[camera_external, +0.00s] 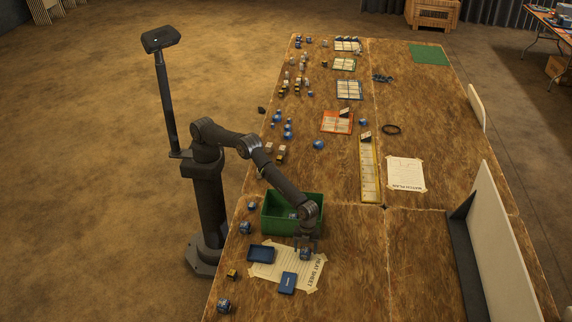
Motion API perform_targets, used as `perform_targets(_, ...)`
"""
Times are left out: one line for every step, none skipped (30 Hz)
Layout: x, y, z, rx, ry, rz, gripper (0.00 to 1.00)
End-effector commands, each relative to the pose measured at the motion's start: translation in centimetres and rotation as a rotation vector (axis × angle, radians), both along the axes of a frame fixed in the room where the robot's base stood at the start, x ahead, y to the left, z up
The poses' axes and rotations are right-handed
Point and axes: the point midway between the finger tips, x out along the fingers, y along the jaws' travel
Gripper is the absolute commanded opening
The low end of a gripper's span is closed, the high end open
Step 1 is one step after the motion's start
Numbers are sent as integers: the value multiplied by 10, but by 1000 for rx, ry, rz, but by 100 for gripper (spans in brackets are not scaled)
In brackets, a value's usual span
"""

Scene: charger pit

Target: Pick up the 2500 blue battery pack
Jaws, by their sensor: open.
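Several small blue battery packs lie on the table, and their printed numbers are too small to read, so I cannot tell which is the 2500. My gripper (305,246) is open and points down over the sheet at the front. A blue pack (305,255) is right at its fingertips; I cannot tell if they touch it. Other blue packs stand along the left edge, one beside the green bin (251,206), one a little nearer (244,227) and one at the near corner (223,305).
A green bin (270,224) with something blue inside stands just behind my gripper. A dark blue tray (261,253) and a flat blue box (288,283) lie on the taped paper sheet (272,271). A white upright panel (498,245) stands at right. The near middle table is clear.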

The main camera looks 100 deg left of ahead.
Motion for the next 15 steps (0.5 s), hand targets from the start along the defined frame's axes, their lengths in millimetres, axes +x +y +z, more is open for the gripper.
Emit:
perform_targets(0, 0, 1, 0, -1, 0, 67)
perform_targets(0, 0, 1, 0, -1, 0, 67)
perform_targets(0, 0, 1, 0, -1, 0, 63)
perform_targets(0, 0, 1, 0, 0, 0, 57)
perform_targets(0, 0, 1, 0, -1, 0, 52)
perform_targets(0, 0, 1, 0, -1, 0, 44)
perform_targets(0, 0, 1, 0, -1, 0, 38)
perform_targets(0, 0, 1, 0, 0, 0, 32)
perform_targets(0, 0, 1, 0, -1, 0, 24)
perform_targets(0, 0, 1, 0, -1, 0, 18)
perform_targets(0, 0, 1, 0, -1, 0, 12)
perform_targets(0, 0, 2, -1, -1, 0, 12)
perform_targets(0, 0, 2, -1, -1, 0, 12)
perform_targets(0, 0, 2, -1, -1, 0, 12)
perform_targets(0, 0, 2, -1, -1, 0, 12)
